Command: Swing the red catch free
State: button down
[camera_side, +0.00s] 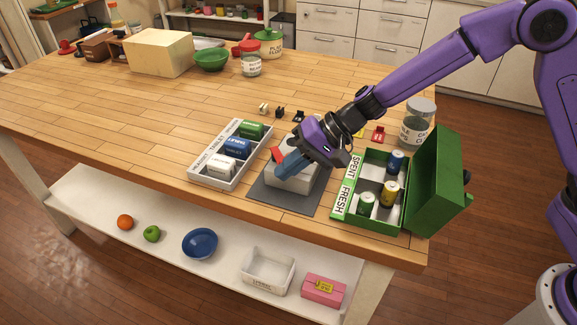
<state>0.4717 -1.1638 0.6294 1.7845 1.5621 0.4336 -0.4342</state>
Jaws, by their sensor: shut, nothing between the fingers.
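A small red part (276,153), which looks like the red catch, shows just left of my gripper's fingers at the upper side of a white box-like device (287,184). The device sits on a dark grey mat (260,194) near the table's front edge. My gripper (281,174) points down and left over the device. Its blue fingers are shut with nothing between them. They are close to the red part, but I cannot tell whether they touch it. My gripper hides much of the device's top and right side.
A grey tray (194,170) with green, blue and white packs lies left of the mat. An open green box (391,224) labelled SPENT and FRESH, holding several cans, stands right. Small black and red clips and a jar (415,128) lie behind.

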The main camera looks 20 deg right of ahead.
jog(key=shift+w+d, duration=0.1)
jog(key=shift+w, duration=0.1)
jog(key=s+d+r, duration=0.7)
jog(key=d, duration=0.1)
jog(key=w+d, duration=0.7)
jog(key=d, duration=0.1)
jog(key=shift+n, duration=0.3)
jog(key=x, duration=0.7)
jog(key=a+r+x, duration=0.1)
jog(key=x, duration=0.3)
jog(key=shift+w+a+f, duration=0.15)
jog(key=shift+a, duration=0.15)
jog(key=shift+w+a, duration=0.15)
jog(key=shift+a, duration=0.55)
